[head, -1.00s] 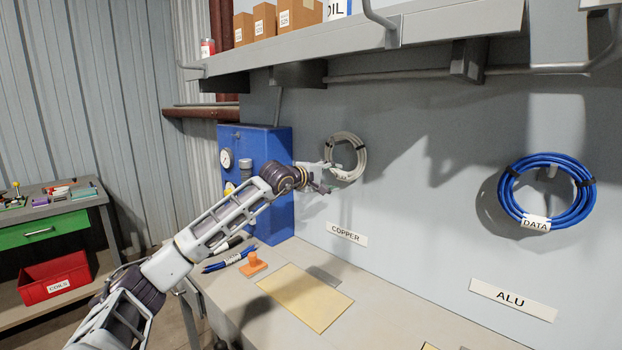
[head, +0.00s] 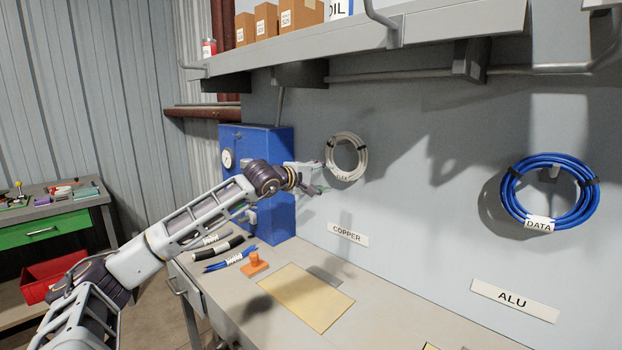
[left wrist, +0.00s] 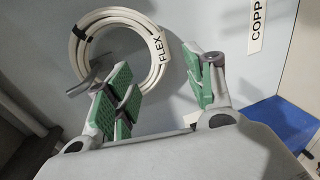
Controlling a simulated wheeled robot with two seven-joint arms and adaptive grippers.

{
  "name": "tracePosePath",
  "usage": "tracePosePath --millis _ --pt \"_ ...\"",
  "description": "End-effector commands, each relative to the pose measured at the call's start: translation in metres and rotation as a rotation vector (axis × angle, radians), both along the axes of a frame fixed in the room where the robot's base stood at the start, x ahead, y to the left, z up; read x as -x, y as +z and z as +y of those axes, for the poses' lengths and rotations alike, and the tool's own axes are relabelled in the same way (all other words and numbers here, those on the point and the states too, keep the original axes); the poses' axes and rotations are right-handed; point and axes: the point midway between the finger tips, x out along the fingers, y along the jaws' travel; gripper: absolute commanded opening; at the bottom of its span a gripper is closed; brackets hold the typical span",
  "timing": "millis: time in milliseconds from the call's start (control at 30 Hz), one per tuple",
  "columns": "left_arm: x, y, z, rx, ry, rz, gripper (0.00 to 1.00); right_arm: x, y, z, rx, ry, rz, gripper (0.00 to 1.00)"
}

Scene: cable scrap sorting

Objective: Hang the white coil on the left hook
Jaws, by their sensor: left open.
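The white coil (head: 362,158) hangs against the grey wall panel above the COPPER label (head: 347,235). In the left wrist view the white coil (left wrist: 118,16) shows a FLEX tag, and a grey hook (left wrist: 88,78) sticks out at its inner edge; the coil appears to hang around it. My left gripper (head: 318,177) is just left of the coil. Its green-padded fingers (left wrist: 158,85) are apart with nothing between them, clear of the coil. My right gripper is not in view.
A blue DATA coil (head: 547,157) hangs at right above the ALU label (head: 514,300). A blue cabinet (head: 279,160) stands behind my left arm. A shelf (head: 440,40) overhangs the panel. The bench below holds a yellow sheet (head: 305,298), an orange stamp-like object (head: 254,264) and cable pieces.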

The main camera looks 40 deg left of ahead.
Motion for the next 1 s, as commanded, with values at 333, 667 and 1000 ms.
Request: tracePosePath --millis 333,667,1000 --pt "0.009 0.001 0.003 0.0 0.003 0.0 0.53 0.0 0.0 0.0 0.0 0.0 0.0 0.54" --pt "0.016 0.003 0.002 -0.001 0.001 0.001 0.53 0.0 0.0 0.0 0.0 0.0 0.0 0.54" --pt "0.022 0.005 -0.003 -0.004 -0.007 0.001 0.53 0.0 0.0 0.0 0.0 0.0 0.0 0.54"
